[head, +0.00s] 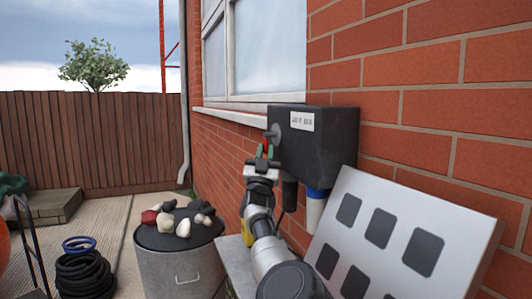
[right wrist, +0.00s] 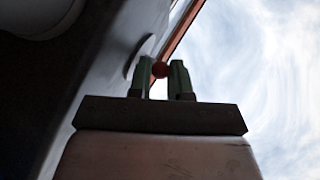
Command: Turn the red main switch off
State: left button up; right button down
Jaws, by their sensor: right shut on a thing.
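The dark switch box (head: 318,140) with a white label is fixed to the brick wall in the head view. A grey round part (head: 272,132) sticks out from its left side. My right gripper (head: 264,152) reaches up to that side, its green fingertips just below the round part. In the head view the knob is mostly hidden by the fingers. My left gripper is not in view.
A white board with dark squares (head: 455,262) leans below the box at the right. A metal bin (head: 180,268) with stones on its lid stands left of my arm. A coiled black hose (head: 85,275) lies farther left. Paving between bin and fence is partly clear.

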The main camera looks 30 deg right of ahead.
jog(key=shift+a+f, duration=0.1)
jog(key=c, duration=1.4)
grip_release()
jog(key=shift+w+a, duration=0.1)
jog(key=shift+o, duration=0.2)
jog(key=shift+s+f, duration=0.25)
jog(key=shift+f, duration=0.15)
jog(key=b+v, duration=0.2)
jog(key=v, duration=0.8)
jog(key=shift+a, duration=0.2)
